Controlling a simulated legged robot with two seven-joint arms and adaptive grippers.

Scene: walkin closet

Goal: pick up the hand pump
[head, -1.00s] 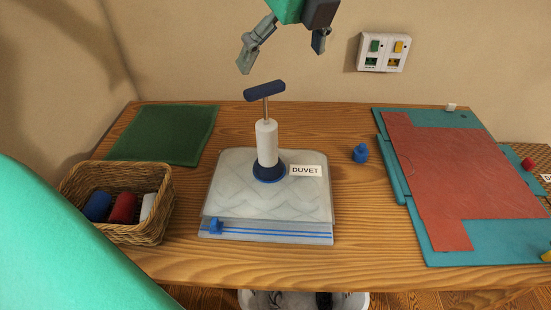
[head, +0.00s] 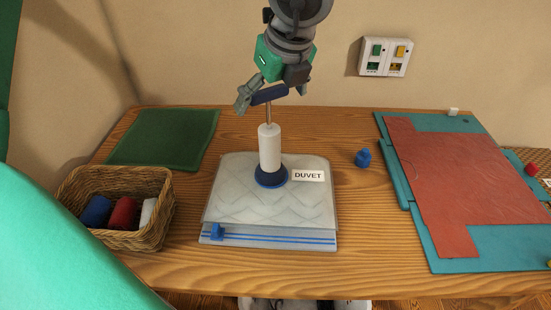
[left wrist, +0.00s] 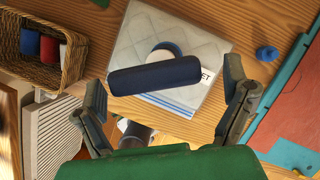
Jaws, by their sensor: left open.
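The hand pump (head: 270,148) stands upright on the vacuum bag labelled DUVET (head: 240,204), with a white cylinder, a blue base and a dark blue T-handle (head: 270,94). My left gripper (head: 271,96) is open at the handle, one finger near each end of it. In the left wrist view the handle (left wrist: 155,76) lies between the spread fingers of the left gripper (left wrist: 164,98), with gaps at both ends. The handle hides much of the pump below it. My right gripper is not in view.
A wicker basket (head: 154,216) with rolled cloths stands at the left. A green cloth (head: 165,136) lies behind it. A blue cap (head: 363,158) sits right of the bag. A teal board (head: 445,252) with a red sheet (head: 450,180) lies at the right. A switch panel (head: 384,57) is on the wall.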

